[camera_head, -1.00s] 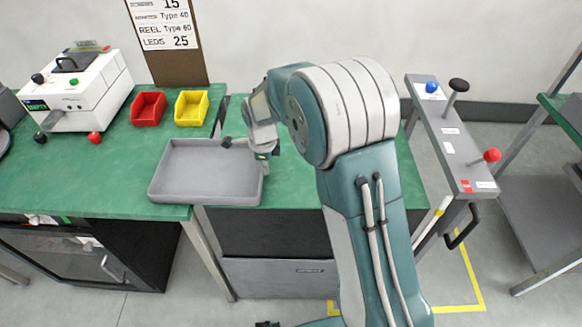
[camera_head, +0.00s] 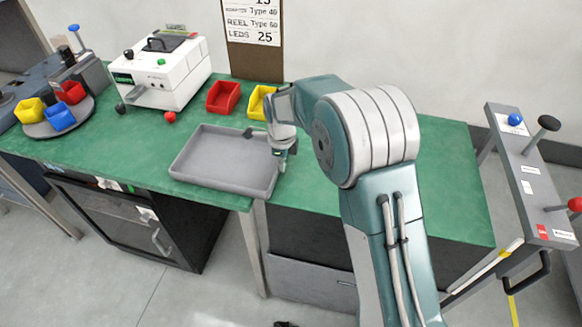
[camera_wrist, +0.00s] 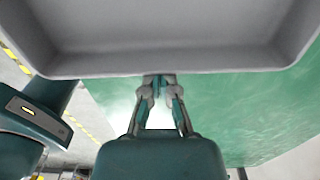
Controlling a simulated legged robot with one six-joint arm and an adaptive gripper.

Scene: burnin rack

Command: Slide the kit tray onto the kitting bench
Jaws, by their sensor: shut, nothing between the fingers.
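The kit tray (camera_head: 223,183) is a shallow, empty grey tray lying flat on green bench top. Most of it lies on the left bench section, with its right end by the seam with the right section. My gripper (camera_head: 281,167) points down at the tray's right end, outside its wall. In the wrist view my gripper (camera_wrist: 159,82) has its fingers together and empty, right against or very close to the tray's outer wall (camera_wrist: 165,62); contact cannot be told for sure.
Red (camera_head: 223,97) and yellow (camera_head: 260,103) bins stand behind the tray. A white machine (camera_head: 165,72) and a round carousel of small bins (camera_head: 58,120) stand to the left. Green top is clear left of the tray. A grey cart (camera_head: 535,185) stands at the right.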

